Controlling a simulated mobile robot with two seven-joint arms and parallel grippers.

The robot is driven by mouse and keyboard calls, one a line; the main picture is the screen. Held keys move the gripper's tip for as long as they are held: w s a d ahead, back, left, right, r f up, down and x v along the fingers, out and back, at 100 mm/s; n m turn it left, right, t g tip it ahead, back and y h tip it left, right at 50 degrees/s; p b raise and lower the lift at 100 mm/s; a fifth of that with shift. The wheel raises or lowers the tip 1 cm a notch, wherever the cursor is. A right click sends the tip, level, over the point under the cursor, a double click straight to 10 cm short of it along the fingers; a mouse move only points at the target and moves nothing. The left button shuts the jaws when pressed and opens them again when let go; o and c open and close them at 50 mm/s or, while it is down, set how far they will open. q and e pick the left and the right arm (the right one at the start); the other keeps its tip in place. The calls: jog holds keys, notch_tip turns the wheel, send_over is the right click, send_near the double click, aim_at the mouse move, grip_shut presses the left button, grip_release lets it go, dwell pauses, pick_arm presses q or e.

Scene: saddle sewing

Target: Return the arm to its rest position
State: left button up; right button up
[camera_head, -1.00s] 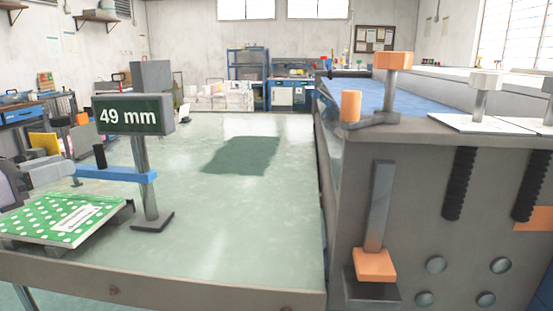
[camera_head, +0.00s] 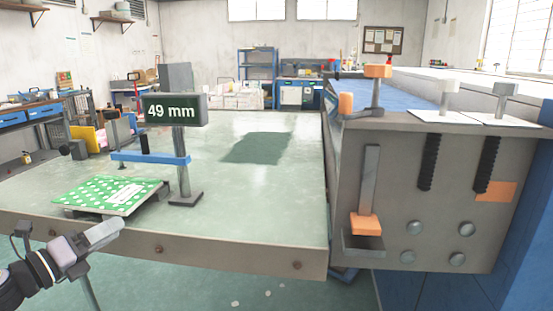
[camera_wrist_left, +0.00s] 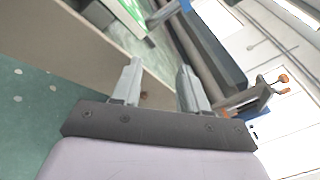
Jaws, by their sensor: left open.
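My left gripper (camera_head: 108,238) is at the lower left of the head view, in front of the table's front edge and apart from it. In the left wrist view its two fingers (camera_wrist_left: 160,88) are spread with nothing between them. The table (camera_head: 262,200) has a pale green top. My right gripper is not in view.
A gauge reading "49 mm" (camera_head: 174,110) with a blue bar (camera_head: 150,158) stands behind the booklet. A grey machine (camera_head: 440,190) with orange-tipped levers is at the right. The middle of the tabletop is clear.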

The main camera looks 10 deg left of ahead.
pick_arm(q)
jog(key=s+d+f+n+y+p, duration=0.1)
jog(key=s+d+f+n+y, duration=0.15)
jog(key=f+n, duration=0.35)
jog(key=s+d+f+n+y+p, duration=0.1)
jog(key=s+d+f+n, duration=0.2)
jog(key=f+n, duration=0.25)
jog(key=s+d+f+n+g+y+p, duration=0.1)
jog(key=s+d+f+n+g, duration=0.2)
jog(key=s+d+f+n, duration=0.4)
jog(key=s+d+f+n+g+y+p, duration=0.1)
jog(key=s+d+f+n+g, duration=0.2)
jog(key=s+d+f+n, duration=0.4)
jog(key=s+f+n, duration=0.1)
jog(key=s+n, duration=0.3)
jog(key=shift+s+f+p, duration=0.2)
jog(key=shift+f+p, duration=0.05)
jog(key=shift+p, duration=0.15)
